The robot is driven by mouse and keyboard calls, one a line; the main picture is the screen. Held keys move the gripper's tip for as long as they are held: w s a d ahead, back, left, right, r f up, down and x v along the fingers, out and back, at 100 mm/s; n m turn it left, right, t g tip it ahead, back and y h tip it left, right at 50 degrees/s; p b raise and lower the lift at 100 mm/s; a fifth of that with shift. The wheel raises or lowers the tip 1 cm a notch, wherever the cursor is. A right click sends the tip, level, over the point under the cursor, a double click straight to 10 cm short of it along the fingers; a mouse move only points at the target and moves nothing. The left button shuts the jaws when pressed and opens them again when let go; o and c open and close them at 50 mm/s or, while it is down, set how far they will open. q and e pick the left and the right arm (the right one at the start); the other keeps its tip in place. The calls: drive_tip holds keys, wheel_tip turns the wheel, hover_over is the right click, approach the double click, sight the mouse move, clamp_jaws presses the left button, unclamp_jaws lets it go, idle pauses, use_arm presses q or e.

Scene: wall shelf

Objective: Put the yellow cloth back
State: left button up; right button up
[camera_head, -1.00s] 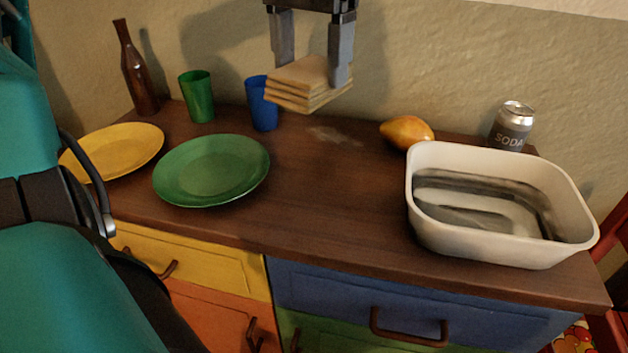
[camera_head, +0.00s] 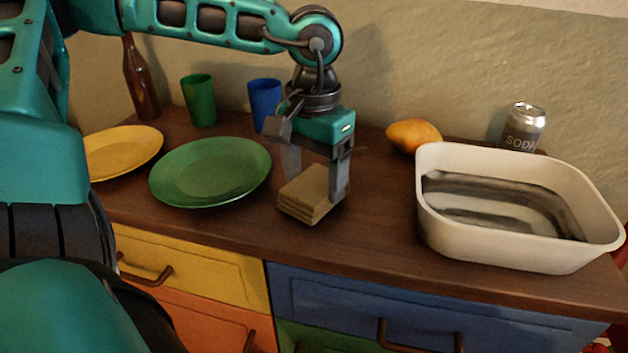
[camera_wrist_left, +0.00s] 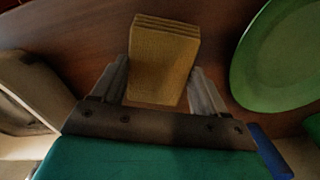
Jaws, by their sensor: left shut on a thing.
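The yellow cloth (camera_head: 309,196) is a folded, layered, tan-yellow square. It is at the middle of the dark wooden counter top, between the green plate and the white basin. My left gripper (camera_head: 314,184) points down and is shut on the cloth, with one finger on each side. The left wrist view shows the cloth (camera_wrist_left: 164,62) between the two fingers (camera_wrist_left: 158,85). I cannot tell whether the cloth touches the counter or hangs just above it. My right gripper is not in view.
A green plate (camera_head: 210,172) and a yellow plate (camera_head: 122,152) lie to the left. A white basin (camera_head: 520,255) stands to the right. Behind are a brown bottle (camera_head: 141,85), green cup (camera_head: 199,101), blue cup (camera_head: 264,98), mango (camera_head: 413,135) and soda can (camera_head: 523,127). Coloured drawers (camera_head: 390,300) are below.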

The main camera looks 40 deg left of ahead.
use_arm(q)
drive_tip(key=shift+f, duration=0.35)
drive_tip(key=shift+f, duration=0.25)
drive_tip(key=o, duration=0.9)
drive_tip(key=shift+r, duration=0.15)
drive_tip(key=shift+o, duration=0.2)
